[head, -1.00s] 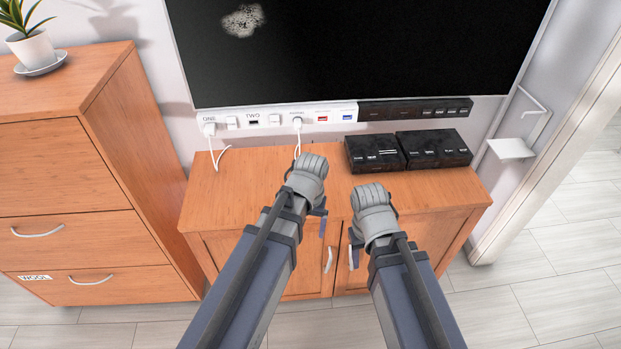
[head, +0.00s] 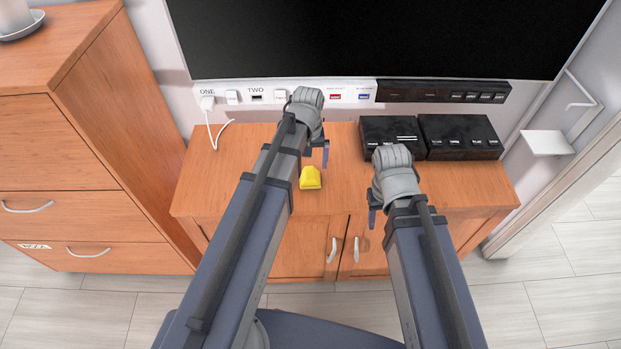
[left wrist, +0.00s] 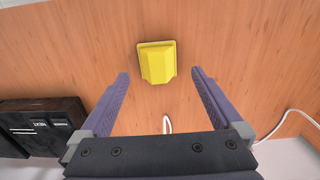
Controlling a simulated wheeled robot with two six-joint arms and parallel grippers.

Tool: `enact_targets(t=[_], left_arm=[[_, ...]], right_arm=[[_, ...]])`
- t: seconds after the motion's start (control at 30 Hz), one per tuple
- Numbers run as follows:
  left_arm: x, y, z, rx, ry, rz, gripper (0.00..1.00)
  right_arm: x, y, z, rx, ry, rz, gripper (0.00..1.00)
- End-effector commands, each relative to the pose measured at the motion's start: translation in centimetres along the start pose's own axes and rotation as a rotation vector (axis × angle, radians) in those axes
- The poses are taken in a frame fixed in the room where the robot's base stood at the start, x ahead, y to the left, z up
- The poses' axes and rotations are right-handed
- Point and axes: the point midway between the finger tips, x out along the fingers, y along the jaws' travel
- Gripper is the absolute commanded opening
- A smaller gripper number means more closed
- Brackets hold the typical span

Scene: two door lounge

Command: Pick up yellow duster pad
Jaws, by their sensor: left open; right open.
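The yellow duster pad (head: 311,178) lies on the wooden cabinet top (head: 340,195), just right of my left forearm in the head view. In the left wrist view the pad (left wrist: 157,62) is fully visible, a little beyond the fingertips and roughly centred between them. My left gripper (head: 317,152) is open and empty; its two fingers (left wrist: 160,75) are spread in the left wrist view. It does not appear to touch the pad. My right gripper (head: 374,207) is open near the front of the cabinet, with its fingers partly hidden by the hand.
Two black boxes (head: 458,137) stand on the cabinet at the back right. A socket strip (head: 265,95) with a white plug and cable (head: 210,110) runs below the dark screen (head: 380,35). A taller wooden cabinet (head: 60,150) stands at the left.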

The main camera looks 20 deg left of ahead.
Motion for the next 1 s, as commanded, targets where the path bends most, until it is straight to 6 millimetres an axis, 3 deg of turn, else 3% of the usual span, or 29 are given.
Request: enact_targets(t=[0.1, 0.43, 0.8, 1.0], left_arm=[[1.5, 0.0, 0.0, 0.001, 0.000, 0.000, 1.00], [2.3, 0.1, -0.1, 0.001, 0.000, 0.000, 1.00], [6.6, 0.4, -0.2, 0.001, 0.000, 0.000, 1.00], [6.6, 0.4, -0.2, 0.001, 0.000, 0.000, 1.00]], right_arm=[[1.5, -0.1, -0.1, 0.000, 0.000, 0.000, 0.50], [2.3, -0.2, -0.1, 0.000, 0.000, 0.000, 0.50], [6.5, -0.6, -0.4, -0.001, 0.000, 0.000, 0.50], [6.6, -0.6, -0.4, -0.001, 0.000, 0.000, 0.50]])
